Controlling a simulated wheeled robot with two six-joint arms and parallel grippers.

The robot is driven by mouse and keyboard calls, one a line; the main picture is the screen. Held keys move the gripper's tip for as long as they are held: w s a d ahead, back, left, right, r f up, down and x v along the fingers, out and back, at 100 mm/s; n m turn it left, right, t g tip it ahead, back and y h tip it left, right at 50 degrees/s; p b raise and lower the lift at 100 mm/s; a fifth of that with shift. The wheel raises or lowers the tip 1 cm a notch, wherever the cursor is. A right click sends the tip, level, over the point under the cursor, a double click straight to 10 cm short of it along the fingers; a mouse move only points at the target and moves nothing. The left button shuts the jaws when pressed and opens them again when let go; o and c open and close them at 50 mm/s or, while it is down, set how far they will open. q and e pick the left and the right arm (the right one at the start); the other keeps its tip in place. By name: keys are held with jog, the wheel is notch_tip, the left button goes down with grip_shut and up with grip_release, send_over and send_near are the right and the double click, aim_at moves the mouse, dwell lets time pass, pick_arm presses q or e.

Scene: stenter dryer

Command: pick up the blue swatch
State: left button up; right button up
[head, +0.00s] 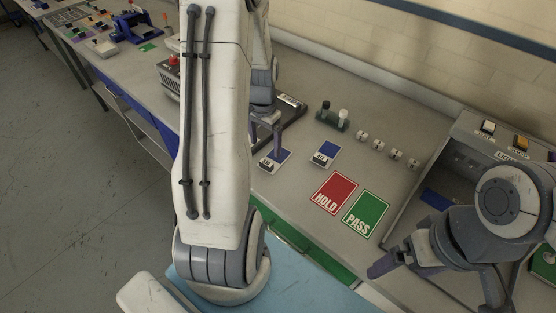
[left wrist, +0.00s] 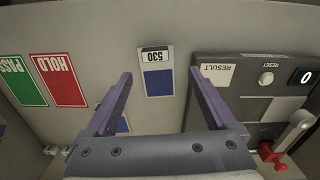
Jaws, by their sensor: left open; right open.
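A blue swatch (head: 285,154) with a white label lies flat on the bench, below my left gripper (head: 277,150). In the left wrist view this blue swatch (left wrist: 158,84) has a label reading 530 and shows between the open fingers. The fingers appear empty, above the bench. A second labelled blue swatch (head: 329,148) lies to its right in the head view; in the left wrist view the second swatch (left wrist: 122,126) is partly hidden by a finger. My right gripper (head: 382,265) is low at the right; its jaws are hard to make out there.
Red HOLD card (head: 334,193) and green PASS card (head: 366,213) lie right of the swatches. A dark device with a RESULT plate (left wrist: 217,74) stands beside the 530 swatch. Small clips (head: 378,145) and a dark stand (head: 333,120) sit behind. A grey console (head: 480,135) is at right.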

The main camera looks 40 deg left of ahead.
aim_at(267, 162)
pick_arm(q)
jog(key=shift+f, duration=0.85)
jog(key=f, duration=0.1)
jog(key=f+p, duration=0.1)
jog(key=s+f, duration=0.1)
jog(key=f, duration=0.1)
jog(key=shift+d+f+p, duration=0.1)
jog(key=shift+d+p, duration=0.2)
jog(key=shift+d, duration=0.05)
jog(key=shift+w+f, duration=0.15)
jog(key=shift+f, duration=0.4)
grip_shut()
jog(key=shift+r, duration=0.1)
